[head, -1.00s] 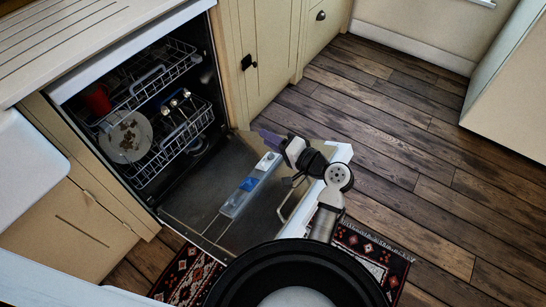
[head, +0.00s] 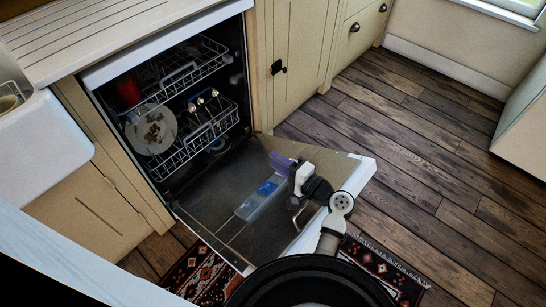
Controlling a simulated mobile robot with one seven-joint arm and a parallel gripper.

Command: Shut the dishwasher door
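The dishwasher (head: 165,50) stands under the counter with its door (head: 232,222) folded down, low over the floor. The inner face of the door is dark, with a detergent compartment (head: 262,197) on it. My gripper (head: 282,162) is above the far right part of the door, with purple fingers pointing left toward the dishwasher. I cannot tell whether the fingers are apart or touch the door. Inside are two racks, a dirty plate (head: 151,130) and a red item (head: 127,90). My arm hides part of the door's outer edge.
A patterned rug (head: 197,272) lies on the wooden floor under and in front of the door. Cream cabinets (head: 292,55) with dark handles stand to the right. A white sink (head: 40,145) is at the left. The floor at right is clear.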

